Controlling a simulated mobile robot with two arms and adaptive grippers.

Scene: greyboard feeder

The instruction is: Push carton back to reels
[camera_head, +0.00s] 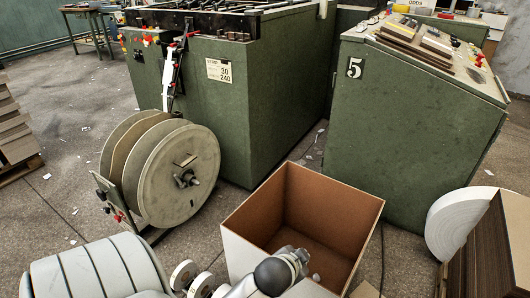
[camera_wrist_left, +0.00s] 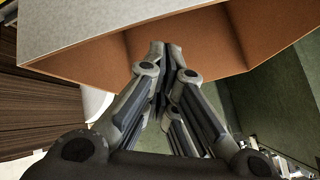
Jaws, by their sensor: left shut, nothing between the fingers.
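The open carton (camera_head: 236,246), pale outside and brown inside, stands upright on the floor at the bottom middle of the head view. In the left wrist view the carton (camera_wrist_left: 115,38) fills the upper part. The large reels (camera_head: 178,174) stand on edge, left of and farther back than the carton, with floor between them. My left arm comes in at the bottom, in front of the carton. My left gripper (camera_wrist_left: 165,50) is shut and empty; its fingertips overlap the carton's brown inside in the wrist view. I cannot tell whether they touch it. My right gripper is not in view.
A green machine (camera_head: 262,108) stands behind the carton, and a green cabinet (camera_head: 408,140) marked 5 stands behind it to the right. A white roll (camera_head: 452,220) and a stack of brown board (camera_head: 490,255) stand at the right. Scraps lie on the floor.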

